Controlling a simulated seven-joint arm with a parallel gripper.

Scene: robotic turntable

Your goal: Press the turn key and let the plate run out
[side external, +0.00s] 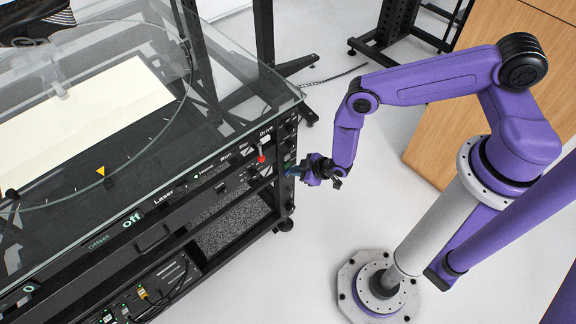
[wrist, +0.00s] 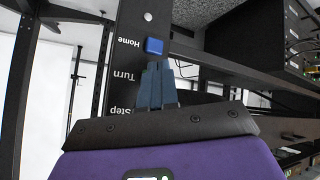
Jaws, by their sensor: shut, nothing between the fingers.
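The glass turntable plate (side external: 150,30) lies on a black frame at the left of the side view, with a yellow triangle mark (side external: 101,171) near its rim. In the wrist view, the dark key panel (wrist: 128,20) carries upside-down labels Home, Turn (wrist: 127,76) and Step. A blue key (wrist: 153,46) sits beside Home. The turn key itself is not visible; my fingers cover the place beside its label. My gripper (wrist: 158,68) is shut and empty, its blue fingertips at the panel. In the side view my gripper (side external: 292,171) is at the cabinet's right end. Contact cannot be told.
The glass top's edge overhangs the panel. A wooden cabinet (side external: 470,60) stands behind my arm. The floor between is open.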

